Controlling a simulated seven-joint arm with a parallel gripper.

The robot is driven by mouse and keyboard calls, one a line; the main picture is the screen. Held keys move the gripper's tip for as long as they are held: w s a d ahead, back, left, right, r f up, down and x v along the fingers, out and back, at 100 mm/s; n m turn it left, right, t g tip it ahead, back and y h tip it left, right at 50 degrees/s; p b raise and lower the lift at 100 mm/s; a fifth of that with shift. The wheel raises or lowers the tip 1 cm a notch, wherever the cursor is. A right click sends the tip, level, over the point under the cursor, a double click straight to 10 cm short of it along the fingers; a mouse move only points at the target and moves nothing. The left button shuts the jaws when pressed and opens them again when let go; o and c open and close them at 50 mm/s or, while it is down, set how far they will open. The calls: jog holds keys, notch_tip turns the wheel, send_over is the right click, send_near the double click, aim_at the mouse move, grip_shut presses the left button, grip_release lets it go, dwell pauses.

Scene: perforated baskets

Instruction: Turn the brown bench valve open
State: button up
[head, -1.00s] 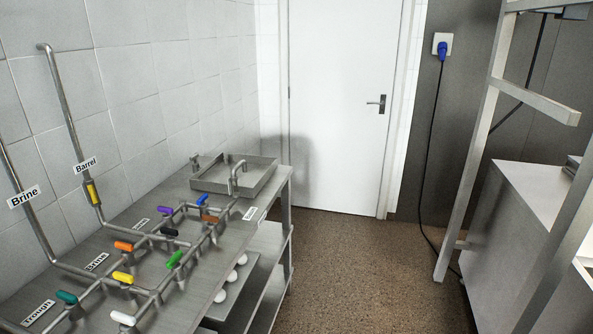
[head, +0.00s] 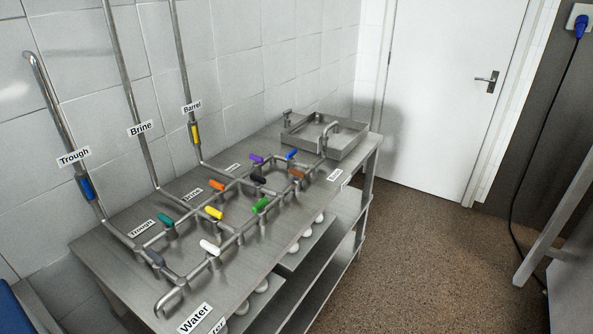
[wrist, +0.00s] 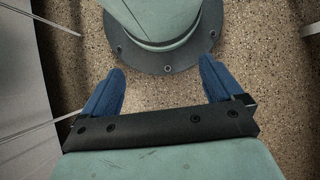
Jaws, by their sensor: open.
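The brown valve handle (head: 296,173) is on the pipework of the steel bench, near its far right end, close to the sink tray. It is small in the head view, and its exact turn is hard to judge. My gripper (wrist: 162,88) shows only in the wrist view. Its two blue fingers are spread apart with nothing between them, above the speckled floor and my own green base. It is away from the bench and the valve.
The steel bench (head: 110,255) carries pipes with several coloured handles, including blue (head: 291,155), black (head: 259,179), green (head: 260,205) and purple (head: 257,159). A sink tray (head: 345,150) stands at its far end. Labelled pipes run up the tiled wall. Open floor (head: 400,260) lies right of the bench.

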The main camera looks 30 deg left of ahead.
jog(key=w+a+r+t, duration=0.1)
jog(key=w+a, duration=0.2)
jog(key=w, duration=0.6)
jog(key=w+a+r, duration=0.2)
jog(key=w+a, duration=0.1)
jog(key=w, duration=0.6)
jog(key=w+a+r+t, duration=0.1)
jog(key=w+a, duration=0.3)
jog(key=w, duration=0.5)
jog(key=w+a+r+m+t+h, duration=0.1)
jog(key=w+a+r+t, duration=0.1)
jog(key=w+a+r, duration=2.4)
jog(key=a+r, duration=0.3)
jog(key=r, duration=0.1)
notch_tip(320, 180, up, 33)
jog(key=n+t+y, duration=0.1)
jog(key=t, duration=0.2)
send_over(297, 170)
notch_tip(297, 170, down, 13)
jog(key=shift+f, duration=0.1)
